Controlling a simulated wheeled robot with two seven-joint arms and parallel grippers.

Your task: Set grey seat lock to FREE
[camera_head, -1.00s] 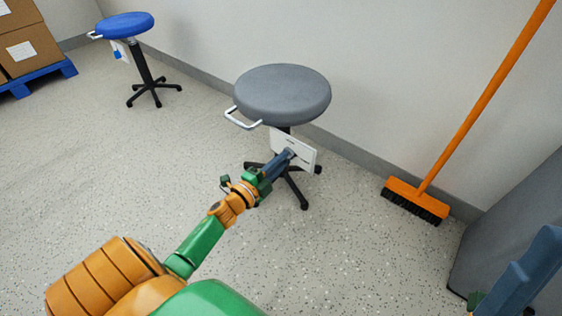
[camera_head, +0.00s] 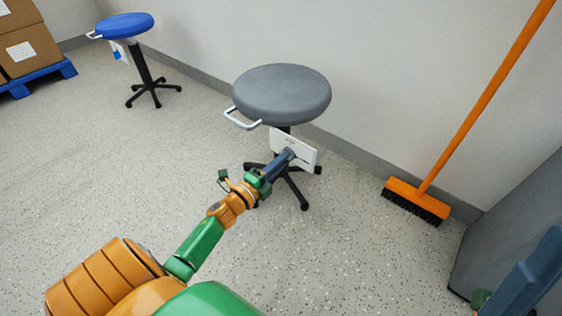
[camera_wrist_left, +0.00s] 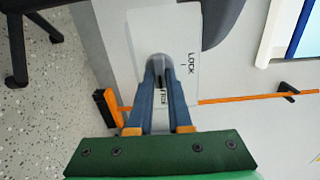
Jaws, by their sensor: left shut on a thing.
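The grey stool (camera_head: 283,95) stands by the wall with a white plate (camera_head: 306,150) under its seat. In the left wrist view the plate (camera_wrist_left: 140,30) fills the upper middle, with LOCK printed right of a grey knob (camera_wrist_left: 158,62). Another label between the fingers is partly hidden and seems to read FREE. My left gripper (camera_head: 287,155) is at the plate, its two blue-grey fingers shut on the knob. The knob's pointer direction is hard to tell. Blue-grey parts of my right gripper (camera_head: 528,278) show at the lower right; its jaw opening is unclear.
A blue stool (camera_head: 126,26) with its own tag stands at the back left, near boxes (camera_head: 28,45) on a blue pallet. An orange broom (camera_head: 415,195) leans on the wall at right. A grey panel (camera_head: 510,215) is at far right. The floor at left is clear.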

